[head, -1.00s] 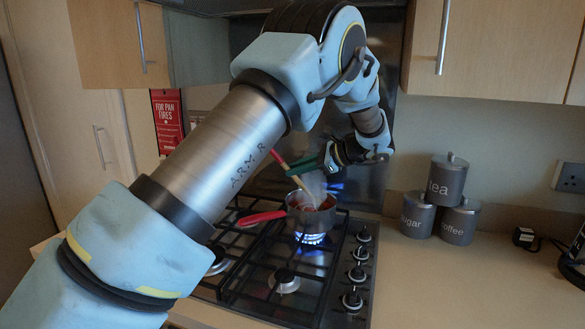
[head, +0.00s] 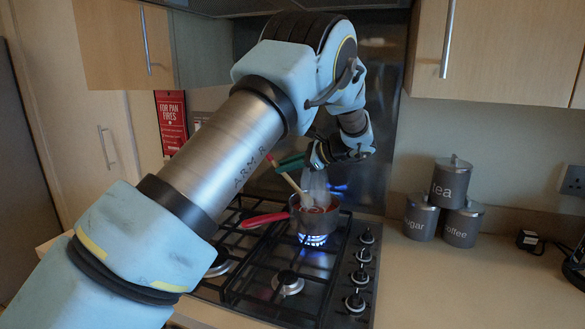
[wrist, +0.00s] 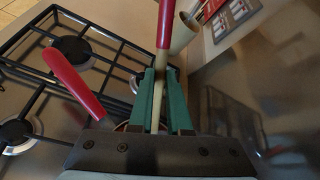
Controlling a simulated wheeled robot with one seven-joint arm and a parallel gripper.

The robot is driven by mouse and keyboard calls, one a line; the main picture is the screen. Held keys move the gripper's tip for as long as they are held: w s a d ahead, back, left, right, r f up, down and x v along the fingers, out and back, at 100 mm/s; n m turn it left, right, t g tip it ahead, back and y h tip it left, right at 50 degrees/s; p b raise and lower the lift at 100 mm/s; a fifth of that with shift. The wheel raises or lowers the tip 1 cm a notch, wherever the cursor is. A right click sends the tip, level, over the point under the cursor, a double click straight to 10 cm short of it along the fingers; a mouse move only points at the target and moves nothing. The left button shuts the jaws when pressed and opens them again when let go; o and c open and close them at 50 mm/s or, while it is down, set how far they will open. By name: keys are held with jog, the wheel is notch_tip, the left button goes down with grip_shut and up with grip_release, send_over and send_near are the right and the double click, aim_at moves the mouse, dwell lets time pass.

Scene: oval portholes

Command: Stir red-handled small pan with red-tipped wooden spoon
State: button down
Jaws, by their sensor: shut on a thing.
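The small pan (head: 314,217) with a red handle (head: 264,219) sits on a lit burner at the back right of the hob, its handle pointing left. Reddish contents show inside it. The wooden spoon (head: 292,184) has a red tip and leans up to the left, its lower end inside the pan. My gripper (head: 303,163) is above the pan, its green fingers shut on the spoon. In the wrist view the spoon shaft (wrist: 158,98) runs between the green fingers (wrist: 160,100), and the red pan handle (wrist: 75,82) is at the left. My gripper's body hides most of the pan there.
Blue flame (head: 312,239) burns under the pan. The other burners (head: 287,282) are bare. Control knobs (head: 360,276) line the hob's right side. Tea, sugar and coffee canisters (head: 449,182) stand on the right counter. Wall cupboards (head: 500,50) hang above.

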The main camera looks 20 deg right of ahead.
jog(key=shift+s+p, duration=0.75)
jog(key=shift+s, duration=0.75)
dwell(3.2)
